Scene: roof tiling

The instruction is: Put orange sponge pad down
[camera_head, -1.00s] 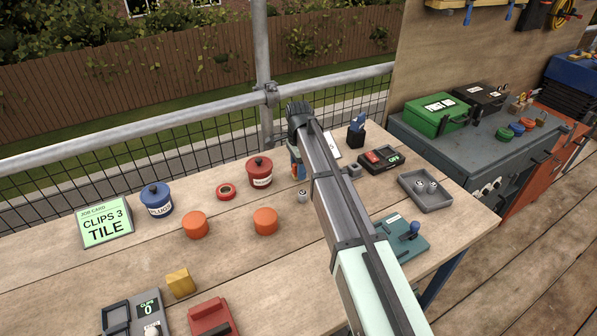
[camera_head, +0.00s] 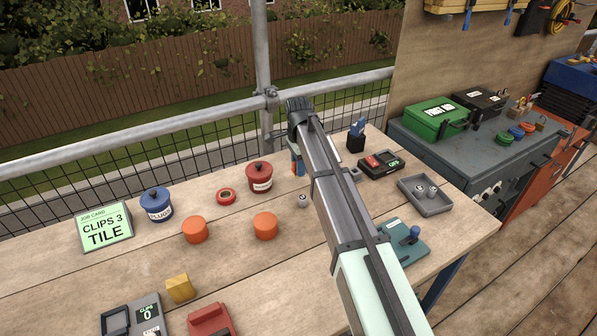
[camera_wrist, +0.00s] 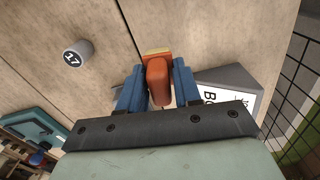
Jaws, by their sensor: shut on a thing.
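My gripper (camera_wrist: 157,90) is shut on the orange sponge pad (camera_wrist: 158,70) in the wrist view. The pad sits upright between the two blue fingers, with a paler yellow-orange strip at its far end. In the head view my gripper (camera_head: 298,163) is past the end of my arm, near the back of the wooden bench (camera_head: 95,275). It is mostly hidden behind the arm, with a little orange showing. I cannot tell whether the pad touches the bench.
A small grey cylinder marked 17 (camera_wrist: 77,53) and a grey block with a white label (camera_wrist: 222,92) stand close by. A grey tray (camera_head: 438,209) is right.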

